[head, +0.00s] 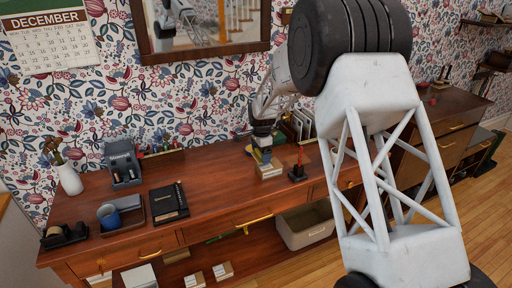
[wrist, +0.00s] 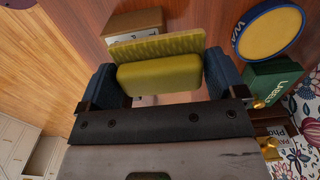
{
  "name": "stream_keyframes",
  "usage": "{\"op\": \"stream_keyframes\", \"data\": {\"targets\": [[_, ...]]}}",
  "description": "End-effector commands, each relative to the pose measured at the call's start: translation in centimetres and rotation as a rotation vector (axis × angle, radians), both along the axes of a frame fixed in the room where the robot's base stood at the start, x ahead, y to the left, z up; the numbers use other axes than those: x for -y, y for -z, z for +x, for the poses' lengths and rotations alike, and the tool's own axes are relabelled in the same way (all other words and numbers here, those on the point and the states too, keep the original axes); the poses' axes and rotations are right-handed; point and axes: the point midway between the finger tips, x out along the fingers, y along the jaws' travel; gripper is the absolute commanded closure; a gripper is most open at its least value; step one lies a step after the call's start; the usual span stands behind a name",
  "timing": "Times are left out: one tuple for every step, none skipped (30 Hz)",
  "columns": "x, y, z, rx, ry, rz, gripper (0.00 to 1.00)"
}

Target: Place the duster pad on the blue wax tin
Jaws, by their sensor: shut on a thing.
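The yellow-olive duster pad (wrist: 158,75), with a ribbed strip along one long edge, is between the blue fingertips of my gripper (wrist: 160,78) in the wrist view. My gripper is shut on it. The blue wax tin (wrist: 270,31) has a yellow round top with partly cut-off lettering; it lies to the right of the pad, apart from it. In the head view my gripper (head: 264,156) is low over the desk, above a small wooden box. A yellow and blue bit beside it looks like the tin (head: 250,150), mostly hidden. The pad cannot be made out there.
The small wooden box (head: 269,172) is below my gripper. A green labels box (wrist: 274,83) is close to the tin. A dark stand with a red piece (head: 298,170) is right of my gripper. A black notebook (head: 168,203) lies left, with clear desk between.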

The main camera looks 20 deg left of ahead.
Motion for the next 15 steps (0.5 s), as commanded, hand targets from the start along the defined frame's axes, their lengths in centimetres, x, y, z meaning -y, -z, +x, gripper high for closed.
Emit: {"op": "stream_keyframes", "data": {"targets": [[-0.3, 0.2, 0.6, -0.001, 0.0, -0.001, 0.33], [-0.5, 0.2, 0.9, -0.001, 0.0, -0.001, 0.33], [-0.8, 0.2, 1.3, 0.0, 0.0, 0.0, 0.33], [-1.0, 0.3, 1.6, -0.001, 0.0, -0.001, 0.33], [-1.1, 0.4, 1.9, -0.001, 0.0, -0.001, 0.33], [-1.4, 0.4, 2.3, 0.0, 0.0, 0.0, 0.33], [-1.6, 0.3, 2.7, 0.001, 0.0, 0.001, 0.33], [-1.8, 0.4, 2.9, 0.0, 0.0, 0.0, 0.33], [-2.0, 0.5, 3.3, -0.001, 0.0, -0.001, 0.33], [-2.2, 0.5, 3.6, -0.001, 0.0, -0.001, 0.33], [-2.4, 0.5, 3.9, -0.001, 0.0, -0.001, 0.33], [-2.6, 0.6, 4.3, 0.0, 0.0, 0.0, 0.33], [-2.8, 0.7, 4.6, -0.001, 0.0, -0.001, 0.33], [-2.9, 0.7, 4.9, -0.001, 0.0, -0.001, 0.33], [-3.2, 0.7, 5.3, 0.0, 0.0, 0.0, 0.33]]}}
